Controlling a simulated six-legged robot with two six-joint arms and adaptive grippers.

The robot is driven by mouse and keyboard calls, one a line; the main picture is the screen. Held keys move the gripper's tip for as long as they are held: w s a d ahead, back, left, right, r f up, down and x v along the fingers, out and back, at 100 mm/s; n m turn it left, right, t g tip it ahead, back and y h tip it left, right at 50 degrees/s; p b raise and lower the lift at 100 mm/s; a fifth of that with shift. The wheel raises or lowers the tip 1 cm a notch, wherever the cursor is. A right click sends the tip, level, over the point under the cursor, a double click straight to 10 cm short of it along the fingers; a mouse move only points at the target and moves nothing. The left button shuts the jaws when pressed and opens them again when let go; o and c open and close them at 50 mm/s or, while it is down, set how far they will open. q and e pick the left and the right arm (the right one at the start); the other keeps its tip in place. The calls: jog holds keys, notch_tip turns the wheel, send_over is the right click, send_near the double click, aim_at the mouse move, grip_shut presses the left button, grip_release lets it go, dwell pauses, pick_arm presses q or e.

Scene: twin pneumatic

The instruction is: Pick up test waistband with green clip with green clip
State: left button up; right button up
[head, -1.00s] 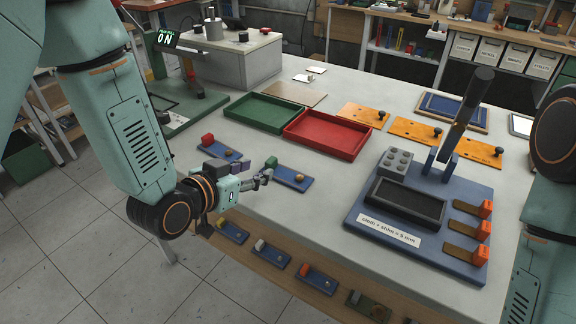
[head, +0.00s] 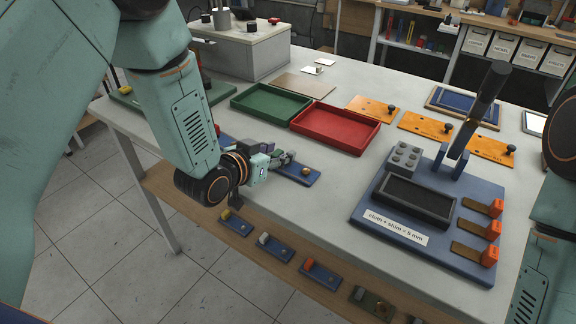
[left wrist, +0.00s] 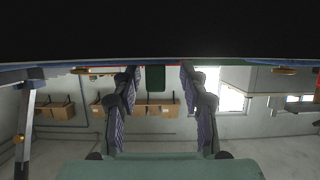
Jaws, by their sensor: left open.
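The test waistband with green clip lies on the light table; its blue strip (head: 303,178) with a small brownish knob shows just beyond my left gripper (head: 287,158). In the head view the gripper largely hides the green clip. In the left wrist view a green block, apparently the clip (left wrist: 155,78), shows between the two spread fingers of my left gripper (left wrist: 158,85), with a gap on each side. The left gripper is open and empty. My right gripper is out of view; only right arm links show at the right edge.
A green tray (head: 241,104) and a red tray (head: 336,144) stand behind the gripper. A blue fixture board (head: 368,214) with a black pad and orange-tipped tabs stands to the right. More clip strips (head: 274,252) lie on the lower shelf. Another blue strip is mostly behind my left arm.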

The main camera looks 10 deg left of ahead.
pick_arm(q)
jog(key=shift+s+d+r, duration=0.25)
jog(key=shift+d, duration=0.05)
jog(key=c, duration=0.4)
jog(key=shift+w+a+f, duration=0.2)
jog(key=shift+a, duration=0.05)
jog(key=c, duration=0.5)
jog(key=shift+s+d+r, duration=0.1)
jog(key=shift+s, duration=0.05)
grip_shut()
